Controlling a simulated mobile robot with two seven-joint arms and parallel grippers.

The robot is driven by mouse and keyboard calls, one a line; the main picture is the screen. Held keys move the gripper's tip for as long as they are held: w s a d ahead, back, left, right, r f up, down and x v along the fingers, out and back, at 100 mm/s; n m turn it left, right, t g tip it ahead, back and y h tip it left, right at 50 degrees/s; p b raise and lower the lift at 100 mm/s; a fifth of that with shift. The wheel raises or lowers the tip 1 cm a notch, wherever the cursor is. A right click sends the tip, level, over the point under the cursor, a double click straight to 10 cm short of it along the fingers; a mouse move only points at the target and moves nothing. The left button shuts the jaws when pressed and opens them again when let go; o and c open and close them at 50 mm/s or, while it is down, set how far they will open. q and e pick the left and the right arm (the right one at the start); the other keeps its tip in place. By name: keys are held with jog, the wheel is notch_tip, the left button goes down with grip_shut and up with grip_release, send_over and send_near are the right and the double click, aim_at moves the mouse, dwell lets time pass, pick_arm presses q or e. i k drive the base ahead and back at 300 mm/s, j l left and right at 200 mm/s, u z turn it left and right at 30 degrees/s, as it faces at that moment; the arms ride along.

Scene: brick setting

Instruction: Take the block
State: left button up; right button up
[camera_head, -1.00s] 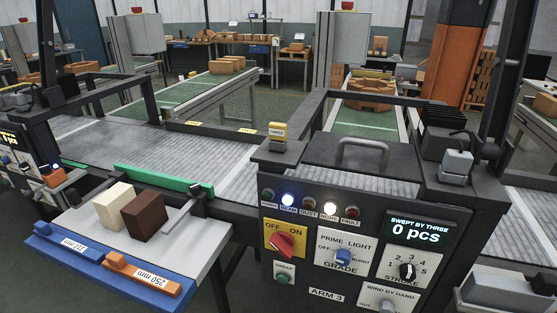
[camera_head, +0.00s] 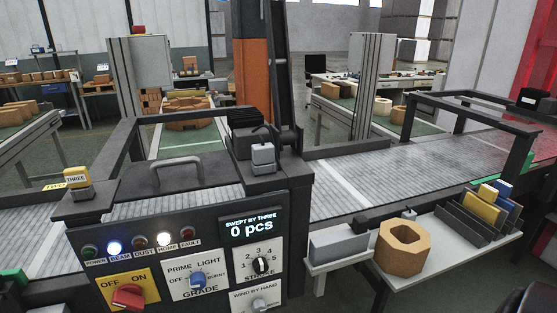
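A tan octagonal block (camera_head: 403,246) with a large round hole stands on the light side shelf (camera_head: 440,262) right of the control panel. It is the most block-like thing nearby; I cannot tell whether it is the block meant. A grey rectangular box (camera_head: 339,241) sits left of it. Neither of my grippers is in view.
The control panel (camera_head: 213,262) with knobs and a display reading 0 pcs fills the centre front. A dark slotted rack (camera_head: 478,220) with yellow and blue pieces stands at the shelf's right. A grey roller conveyor (camera_head: 400,172) runs behind. A dark shape cuts the bottom right corner.

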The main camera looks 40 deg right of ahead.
aim_at(403, 247)
jog(key=z, duration=2.15)
